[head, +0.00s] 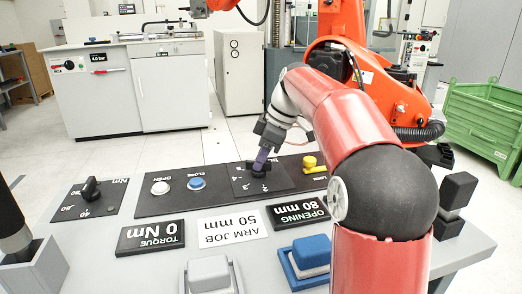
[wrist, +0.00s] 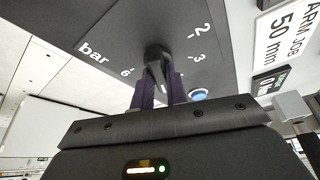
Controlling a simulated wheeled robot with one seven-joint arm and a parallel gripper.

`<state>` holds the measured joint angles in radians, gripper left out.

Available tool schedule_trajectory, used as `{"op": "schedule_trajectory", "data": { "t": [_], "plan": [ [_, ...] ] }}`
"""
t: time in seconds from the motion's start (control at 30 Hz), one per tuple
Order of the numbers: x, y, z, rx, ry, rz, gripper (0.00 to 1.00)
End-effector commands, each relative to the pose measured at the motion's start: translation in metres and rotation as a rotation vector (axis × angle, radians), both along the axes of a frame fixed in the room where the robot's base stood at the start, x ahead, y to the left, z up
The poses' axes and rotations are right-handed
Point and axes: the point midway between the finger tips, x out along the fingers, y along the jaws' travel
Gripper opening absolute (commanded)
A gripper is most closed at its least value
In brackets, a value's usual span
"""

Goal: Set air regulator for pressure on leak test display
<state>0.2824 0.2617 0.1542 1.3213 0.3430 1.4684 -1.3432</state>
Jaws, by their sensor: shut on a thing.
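A black dial knob (wrist: 155,54) stands on a dark panel marked "bar" with several numbers, including 2, 3 and 6. My gripper (wrist: 158,84) is shut on this knob, with its purple fingers on either side. In the head view my gripper (head: 261,158) reaches down onto the same dial plate (head: 277,186), and the fingers hide most of the knob. A small black label (head: 98,57) on the white cabinet at the back left seems to read "4.0 bar". I cannot tell whether it is the leak test display.
On the dark panel are a white OPEN button (head: 160,188), a blue CLOSE button (head: 196,184) and a yellow knob (head: 309,162). A second black dial (head: 91,189) is at the left. Signs read torque 0 Nm (head: 152,237), arm job 50 mm (head: 231,223) and opening 80 mm (head: 297,212).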

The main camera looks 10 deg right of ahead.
Motion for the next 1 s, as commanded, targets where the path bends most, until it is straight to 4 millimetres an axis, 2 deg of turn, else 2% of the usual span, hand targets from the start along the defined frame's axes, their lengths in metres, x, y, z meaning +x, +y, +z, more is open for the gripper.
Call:
{"op": "schedule_trajectory", "data": {
  "t": [0.03,0.6,1.0],
  "plan": [
    [0.0012,-0.0005,0.0042,0.002,-0.001,0.043,0.00],
    [0.0048,0.0001,0.0004,0.001,-0.003,0.580,0.00],
    [0.0059,0.0007,0.0007,0.000,-0.005,0.848,0.00]
  ]
}}
